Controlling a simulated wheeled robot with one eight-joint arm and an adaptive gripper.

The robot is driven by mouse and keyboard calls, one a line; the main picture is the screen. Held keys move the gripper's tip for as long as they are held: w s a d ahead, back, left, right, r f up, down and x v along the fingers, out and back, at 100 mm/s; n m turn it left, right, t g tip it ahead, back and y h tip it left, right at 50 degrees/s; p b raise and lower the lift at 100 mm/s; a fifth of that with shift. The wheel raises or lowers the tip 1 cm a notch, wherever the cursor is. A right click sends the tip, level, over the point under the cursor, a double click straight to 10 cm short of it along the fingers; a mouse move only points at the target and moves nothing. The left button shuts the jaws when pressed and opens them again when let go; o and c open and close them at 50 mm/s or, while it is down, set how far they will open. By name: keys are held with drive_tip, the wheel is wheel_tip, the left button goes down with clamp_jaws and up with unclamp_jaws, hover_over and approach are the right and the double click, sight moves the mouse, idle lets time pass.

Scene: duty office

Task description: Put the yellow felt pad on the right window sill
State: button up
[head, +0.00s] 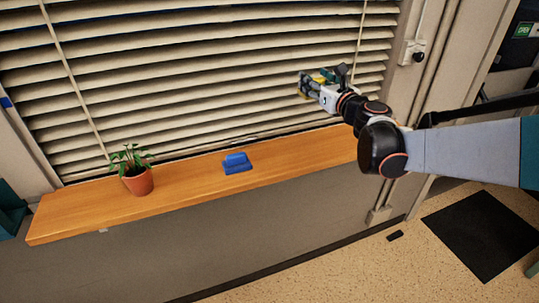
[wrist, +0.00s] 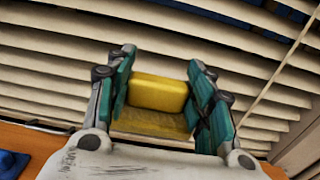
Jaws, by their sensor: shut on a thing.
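The yellow felt pad (wrist: 158,92) is a yellow block between the two green-padded fingers of my gripper (wrist: 160,88) in the wrist view. My gripper is shut on it. In the head view my gripper (head: 312,84) is in front of the window blinds, above the right part of the sill, and only a little yellow shows at it. The window sill (head: 195,188) is a long orange-brown wooden board below the blinds. The pad is held up in the air, apart from the sill. My arm hides the sill's right end in the head view.
A potted plant (head: 138,181) stands on the sill's left part. A blue object (head: 236,163) lies near its middle, and a blue thing also shows in the wrist view (wrist: 12,163). Blinds (head: 210,75) hang close behind. The sill right of the blue object looks clear.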

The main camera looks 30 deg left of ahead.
wheel_tip(320, 180, down, 19)
drive_tip(key=b, duration=0.6)
drive_tip(key=shift+f, duration=0.15)
drive_tip(key=shift+f+b, duration=0.15)
drive_tip(key=shift+b, duration=0.2)
drive_tip(key=o, duration=1)
drive_tip(key=shift+o, duration=0.2)
drive_tip(key=shift+r, duration=0.2)
drive_tip(key=p+v, duration=0.3)
drive_tip(key=v, duration=0.9)
